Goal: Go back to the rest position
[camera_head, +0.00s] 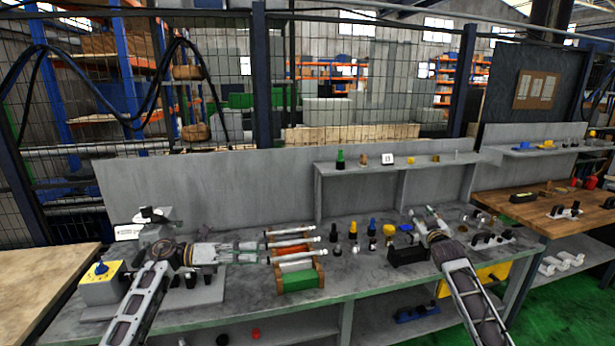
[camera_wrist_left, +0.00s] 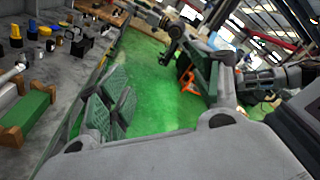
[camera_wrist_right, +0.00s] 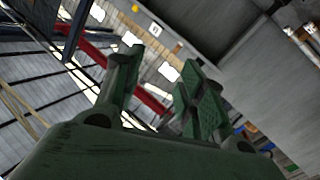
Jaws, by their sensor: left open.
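My left gripper (camera_head: 248,251) is over the left part of the grey workbench (camera_head: 220,318), pointing right toward a rack with white rods (camera_head: 292,255). It is open and empty; its green-padded fingers stand apart in the left wrist view (camera_wrist_left: 158,88). My right gripper (camera_head: 424,213) is at the right part of the bench, pointing away toward the back panel, and looks small here. In the right wrist view (camera_wrist_right: 160,88) its two fingers are apart with nothing between them. The grinder (camera_head: 155,225) stands partly behind my left arm.
A yellow box with a blue knob (camera_head: 100,283) sits at the bench's left end. Several small dark and coloured parts (camera_head: 372,228) stand mid-bench, near a black box (camera_head: 407,254). A raised shelf (camera_head: 400,164) holds small items. A wooden table (camera_head: 560,212) is at the right.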

